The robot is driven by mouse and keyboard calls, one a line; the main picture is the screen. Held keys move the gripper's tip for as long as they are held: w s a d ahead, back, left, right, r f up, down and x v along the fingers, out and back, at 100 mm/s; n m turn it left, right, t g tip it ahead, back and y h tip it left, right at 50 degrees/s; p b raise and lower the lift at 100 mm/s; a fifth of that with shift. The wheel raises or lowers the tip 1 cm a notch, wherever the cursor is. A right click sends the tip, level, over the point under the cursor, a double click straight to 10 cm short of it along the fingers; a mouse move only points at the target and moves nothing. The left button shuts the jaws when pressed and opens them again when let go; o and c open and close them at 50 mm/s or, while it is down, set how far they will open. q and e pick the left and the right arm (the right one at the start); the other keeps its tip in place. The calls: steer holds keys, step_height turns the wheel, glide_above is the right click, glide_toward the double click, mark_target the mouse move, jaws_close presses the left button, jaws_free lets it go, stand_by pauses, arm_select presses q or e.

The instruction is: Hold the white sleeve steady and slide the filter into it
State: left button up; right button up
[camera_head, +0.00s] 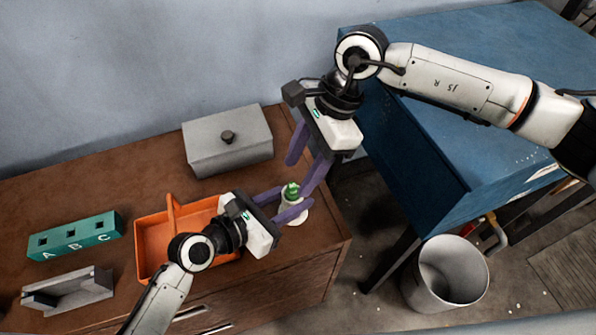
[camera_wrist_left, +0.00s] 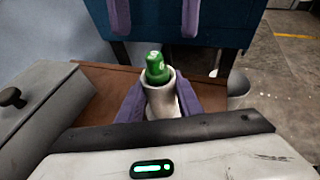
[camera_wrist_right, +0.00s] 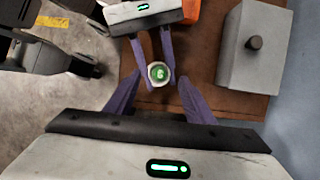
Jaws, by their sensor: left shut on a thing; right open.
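The white sleeve (camera_head: 298,216) stands upright near the right end of the brown cabinet top. My left gripper (camera_head: 293,202) is shut around it from the left; its purple fingers also show on both sides of the sleeve (camera_wrist_left: 161,101) in the left wrist view. The green filter (camera_head: 291,190) stands in the sleeve's mouth with its top sticking out, slightly tilted in the left wrist view (camera_wrist_left: 156,68). How deep it sits is hidden. My right gripper (camera_head: 306,172) is open and empty above and behind the filter, its fingers apart. In the right wrist view the filter (camera_wrist_right: 160,73) lies between and beyond the open fingers.
An orange basket (camera_head: 150,238) stands left of the sleeve, under my left arm. A grey lidded box (camera_head: 228,145) is behind it. A teal A-B-C block (camera_head: 75,236) and a grey holder (camera_head: 68,291) lie at left. A blue table (camera_head: 440,150) and white bin (camera_head: 446,272) stand at right.

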arm_select(q)
steer(key=shift+f, duration=0.1)
arm_select(e)
steer(key=shift+v, duration=1.75)
arm_select(q)
steer(key=o, duration=1.1)
steer(key=shift+o, duration=0.2)
steer(key=shift+a, duration=0.1)
